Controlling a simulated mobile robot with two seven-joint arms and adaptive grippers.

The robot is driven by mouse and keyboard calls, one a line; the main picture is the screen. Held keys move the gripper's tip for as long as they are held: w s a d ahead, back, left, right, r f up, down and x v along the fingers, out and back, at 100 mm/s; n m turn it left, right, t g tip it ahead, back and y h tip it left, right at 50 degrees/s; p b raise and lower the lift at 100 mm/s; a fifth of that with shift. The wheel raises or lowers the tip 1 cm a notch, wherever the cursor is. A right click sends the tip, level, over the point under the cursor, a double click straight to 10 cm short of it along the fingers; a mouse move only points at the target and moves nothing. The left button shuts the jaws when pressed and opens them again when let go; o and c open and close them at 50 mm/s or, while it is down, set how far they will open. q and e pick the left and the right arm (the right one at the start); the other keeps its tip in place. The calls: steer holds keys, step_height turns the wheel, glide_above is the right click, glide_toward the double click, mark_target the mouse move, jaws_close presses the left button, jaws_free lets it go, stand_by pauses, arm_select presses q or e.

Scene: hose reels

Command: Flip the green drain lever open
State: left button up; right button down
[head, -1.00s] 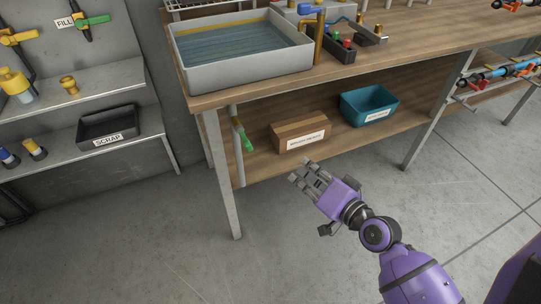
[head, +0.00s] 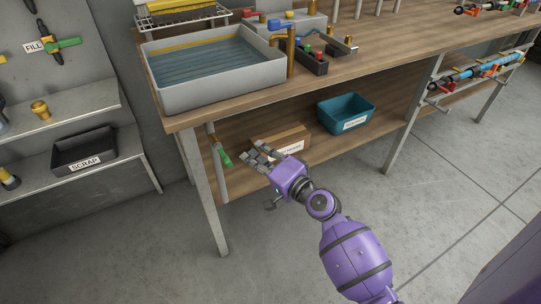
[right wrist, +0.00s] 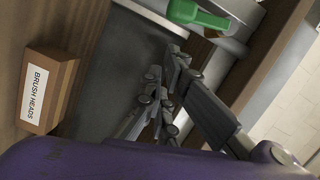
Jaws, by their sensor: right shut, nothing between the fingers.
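The green drain lever (head: 225,157) is on the drain pipe (head: 222,183) under the sink's near left corner. Its green handle slants downward to the right. In the right wrist view the lever (right wrist: 197,16) shows at the top, beyond the fingers. My right gripper (head: 255,153) is just right of the lever, in front of the lower shelf. It is shut and empty. A gap shows between its fingertips and the lever in the head view. In the right wrist view its fingers (right wrist: 165,90) point up the picture. My left gripper is not in view.
The sink basin (head: 215,85) with water stands on the bench above. A cardboard box (head: 278,139) labelled BRUSH HEADS, partly behind my gripper, and a teal bin (head: 345,113) sit on the lower shelf. A bench leg (head: 205,200) stands left of the pipe. The floor in front is clear.

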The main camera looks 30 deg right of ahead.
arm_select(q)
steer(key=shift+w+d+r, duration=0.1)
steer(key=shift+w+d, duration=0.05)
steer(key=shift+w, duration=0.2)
arm_select(e)
steer(key=shift+a+f, duration=0.25)
steer(key=shift+a, duration=0.75)
steer(key=shift+s, duration=0.1)
